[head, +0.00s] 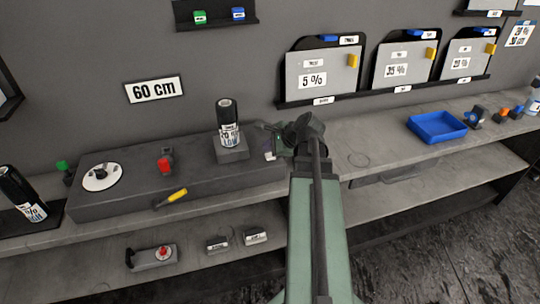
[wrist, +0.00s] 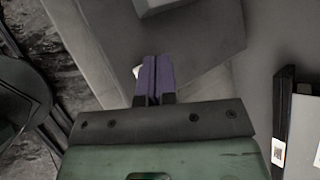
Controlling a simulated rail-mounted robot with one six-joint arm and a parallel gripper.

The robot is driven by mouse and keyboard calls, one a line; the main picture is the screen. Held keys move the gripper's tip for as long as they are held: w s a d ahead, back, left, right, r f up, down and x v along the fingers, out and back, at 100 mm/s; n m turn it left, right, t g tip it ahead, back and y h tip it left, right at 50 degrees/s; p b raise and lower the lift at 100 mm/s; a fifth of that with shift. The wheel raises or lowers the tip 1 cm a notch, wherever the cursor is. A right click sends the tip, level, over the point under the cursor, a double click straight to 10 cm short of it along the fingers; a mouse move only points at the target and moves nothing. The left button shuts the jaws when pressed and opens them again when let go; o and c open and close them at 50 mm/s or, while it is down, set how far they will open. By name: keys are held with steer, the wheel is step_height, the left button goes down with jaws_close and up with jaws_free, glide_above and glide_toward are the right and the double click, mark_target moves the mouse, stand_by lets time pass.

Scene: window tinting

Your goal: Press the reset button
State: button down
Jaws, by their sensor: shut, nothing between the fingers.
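A small grey box with a red button (head: 163,252) sits on the lower shelf at the lower left of the head view. I cannot read a reset label on it. My gripper (head: 272,142) is at the right end of that block, well to the right of and above the button box. In the wrist view its purple fingers (wrist: 154,78) are together and empty, over grey surfaces. No red button shows in the wrist view.
Two small labelled blocks (head: 255,236) sit on the lower shelf. A blue tray (head: 437,126) stands right; the counter between is mostly clear.

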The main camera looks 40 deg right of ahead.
mark_target(270, 156)
stand_by(0.7)
steer(key=shift+f+b, duration=0.45)
steer(key=shift+f+b, duration=0.45)
stand_by(0.4)
steer(key=shift+r, duration=0.1)
steer(key=shift+r+p, duration=0.8)
steer(key=shift+p, duration=0.1)
steer(key=shift+r, duration=0.1)
step_height(270, 156, up, 5)
steer(key=p, duration=0.5)
